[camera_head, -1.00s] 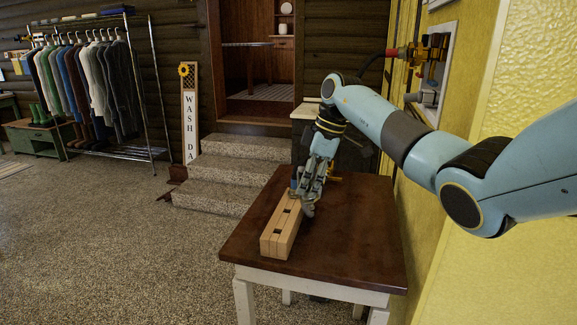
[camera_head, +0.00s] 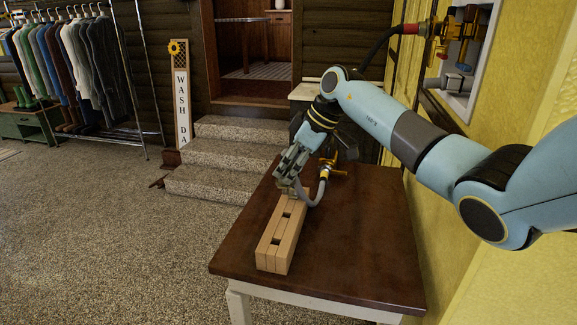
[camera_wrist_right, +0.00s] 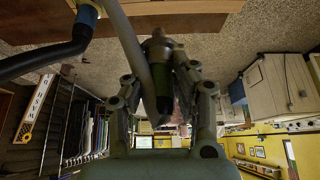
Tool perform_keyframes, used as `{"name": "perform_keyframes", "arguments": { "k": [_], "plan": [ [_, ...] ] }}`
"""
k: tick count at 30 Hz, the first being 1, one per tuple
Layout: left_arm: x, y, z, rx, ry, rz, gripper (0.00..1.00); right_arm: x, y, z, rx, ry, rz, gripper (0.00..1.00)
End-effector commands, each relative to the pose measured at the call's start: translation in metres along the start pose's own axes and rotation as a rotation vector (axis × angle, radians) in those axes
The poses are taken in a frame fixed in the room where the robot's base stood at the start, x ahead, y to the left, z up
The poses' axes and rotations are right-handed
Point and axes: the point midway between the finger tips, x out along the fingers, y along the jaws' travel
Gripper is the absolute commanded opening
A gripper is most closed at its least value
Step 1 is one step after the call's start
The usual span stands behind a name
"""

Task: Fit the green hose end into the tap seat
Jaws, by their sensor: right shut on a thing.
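My right gripper (camera_head: 285,186) is shut on a hose end over the far end of the wooden block. A grey hose (camera_head: 319,190) curves from the gripper toward a brass fitting (camera_head: 328,167) on the table. In the wall box, brass taps (camera_head: 443,38) show at the upper right, one with a red collar (camera_head: 410,29) and black hose. Which seat is the tap seat, I cannot tell. My left gripper is not in view.
The slotted wooden block (camera_head: 272,257) lies on the brown table (camera_head: 345,265), whose right part is bare. The yellow wall (camera_head: 440,180) stands close on the right, beneath my right arm. Steps (camera_head: 225,153) and a clothes rack (camera_head: 130,75) are farther back.

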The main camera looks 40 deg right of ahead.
Motion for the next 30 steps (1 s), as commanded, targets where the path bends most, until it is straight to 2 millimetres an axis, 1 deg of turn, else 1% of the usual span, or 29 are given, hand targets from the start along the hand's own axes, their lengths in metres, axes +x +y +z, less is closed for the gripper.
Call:
{"name": "perform_keyframes", "arguments": {
  "k": [4,9,14,30],
  "plan": [
    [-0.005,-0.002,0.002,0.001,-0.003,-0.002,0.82,-0.003,0.0,-0.001,0.0,-0.001,-0.001,0.0],
    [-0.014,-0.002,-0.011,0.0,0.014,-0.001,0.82,-0.006,0.0,-0.002,0.001,-0.004,-0.004,0.0],
    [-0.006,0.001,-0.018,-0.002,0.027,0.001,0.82,0.008,0.0,0.006,0.002,-0.005,-0.005,0.0],
    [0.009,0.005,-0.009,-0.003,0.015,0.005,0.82,0.039,0.0,0.024,0.002,-0.004,-0.004,0.0]
  ]
}}
